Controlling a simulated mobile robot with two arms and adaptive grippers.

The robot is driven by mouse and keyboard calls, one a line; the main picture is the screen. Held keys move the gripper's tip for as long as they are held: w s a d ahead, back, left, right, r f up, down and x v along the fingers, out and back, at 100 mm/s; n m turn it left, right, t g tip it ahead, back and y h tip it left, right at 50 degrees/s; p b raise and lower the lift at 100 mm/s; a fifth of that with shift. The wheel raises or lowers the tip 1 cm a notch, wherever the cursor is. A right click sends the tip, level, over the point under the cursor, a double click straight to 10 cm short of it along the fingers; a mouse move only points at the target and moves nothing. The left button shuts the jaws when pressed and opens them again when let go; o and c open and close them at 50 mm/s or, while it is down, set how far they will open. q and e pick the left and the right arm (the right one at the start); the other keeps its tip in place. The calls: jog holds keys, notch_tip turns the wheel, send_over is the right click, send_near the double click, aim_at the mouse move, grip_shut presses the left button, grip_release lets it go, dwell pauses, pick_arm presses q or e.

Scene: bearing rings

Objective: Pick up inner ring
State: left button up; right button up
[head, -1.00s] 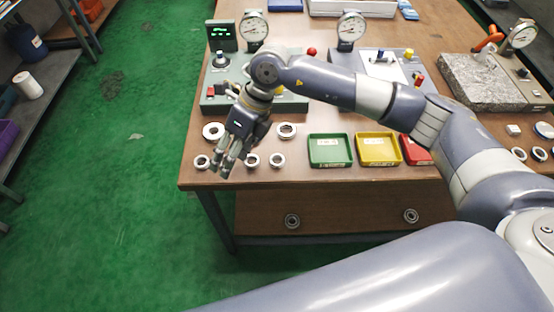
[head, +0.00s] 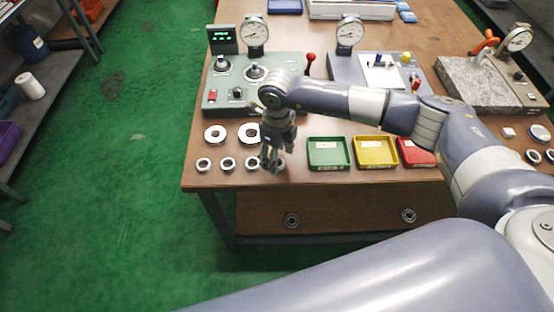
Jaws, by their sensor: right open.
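Several small steel rings, the likely inner rings, lie in a row near the table's front left edge: one at the left (head: 203,164), one beside it (head: 227,164) and one farther right (head: 252,163). Two larger rings lie behind them, one at the left (head: 215,135) and one at the right (head: 249,133). My right gripper (head: 271,166) is open and points down at the right end of the small row. Its fingers partly hide a ring there; I cannot tell whether they touch it. My left gripper is not in view.
Green (head: 329,168), yellow (head: 376,166) and red (head: 416,164) trays stand right of the gripper. A grey-green gauge station (head: 225,100) stands behind the rings. More rings lie at the far right. Bearings lie on the lower shelf (head: 350,225).

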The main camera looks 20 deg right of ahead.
jog(key=shift+f, duration=1.1)
jog(key=c, duration=1.1)
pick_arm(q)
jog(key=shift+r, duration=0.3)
pick_arm(e)
jog(key=shift+c, duration=0.2)
jog(key=shift+r, duration=0.1)
